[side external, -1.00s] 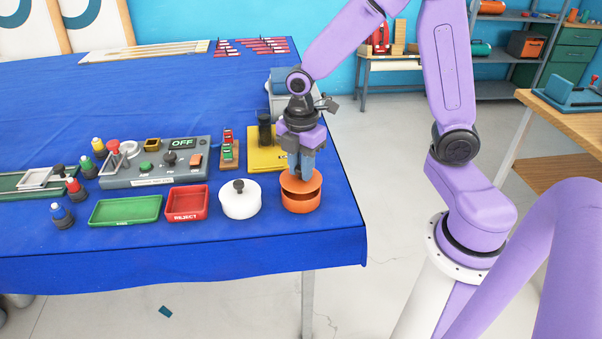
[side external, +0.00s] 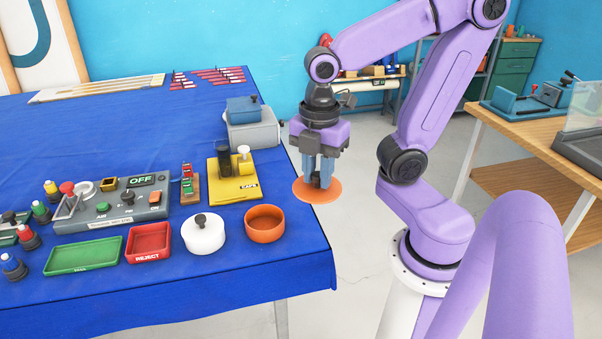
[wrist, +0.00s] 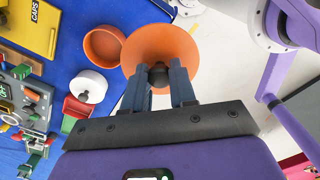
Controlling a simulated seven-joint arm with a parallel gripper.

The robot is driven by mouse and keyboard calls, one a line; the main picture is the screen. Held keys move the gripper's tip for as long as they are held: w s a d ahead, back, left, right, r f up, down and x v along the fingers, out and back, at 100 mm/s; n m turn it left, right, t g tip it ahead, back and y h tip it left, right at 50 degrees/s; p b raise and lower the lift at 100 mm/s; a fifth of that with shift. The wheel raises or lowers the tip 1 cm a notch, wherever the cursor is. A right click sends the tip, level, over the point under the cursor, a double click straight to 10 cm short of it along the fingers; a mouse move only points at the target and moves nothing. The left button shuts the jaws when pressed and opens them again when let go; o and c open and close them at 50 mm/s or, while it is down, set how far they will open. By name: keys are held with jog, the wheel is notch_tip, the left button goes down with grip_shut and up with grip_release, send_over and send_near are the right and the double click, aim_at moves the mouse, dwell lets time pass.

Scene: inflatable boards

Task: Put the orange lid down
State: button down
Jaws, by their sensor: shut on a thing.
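The orange lid (side external: 317,191) is a round disc with a dark knob. My gripper (side external: 319,182) is shut on that knob and holds the lid in the air, roughly level, around the table's right edge. In the wrist view the lid (wrist: 160,50) hangs past my gripper's fingers (wrist: 158,78), with the dark knob between them. The open orange pot (side external: 265,222) stands on the blue table near its right front corner, to the lower left of the lid. It also shows in the wrist view (wrist: 103,46), partly overlapped by the lid.
A white lidded pot (side external: 203,236) stands left of the orange pot. A red REJECT tray (side external: 149,244) and a green tray (side external: 83,256) lie further left. A yellow CAPS stand (side external: 232,188) and a grey-blue box (side external: 253,135) are behind. Bare blue cloth (side external: 285,262) lies at the front right corner.

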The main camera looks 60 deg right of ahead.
jog(key=shift+s+r, duration=0.2)
jog(key=shift+s, duration=0.25)
jog(key=shift+d, duration=0.15)
jog(key=shift+w+d+f+m, duration=1.6)
jog(key=shift+w+d+m, duration=1.05)
jog(key=shift+d+m, duration=2.05)
jog(key=w+d+f, duration=0.1)
jog(key=w+f, duration=0.2)
jog(key=w, duration=0.1)
jog(key=w+d+f, duration=0.1)
jog(key=w+f, duration=0.2)
jog(key=w, duration=0.1)
jog(key=w+d+f, duration=0.2)
jog(key=w+f, duration=0.1)
jog(key=w, duration=0.1)
jog(key=shift+w+f, duration=0.1)
jog(key=shift+w, duration=0.25)
jog(key=shift+w+f, duration=0.3)
jog(key=shift+f, duration=1.55)
jog(key=shift+f, duration=0.15)
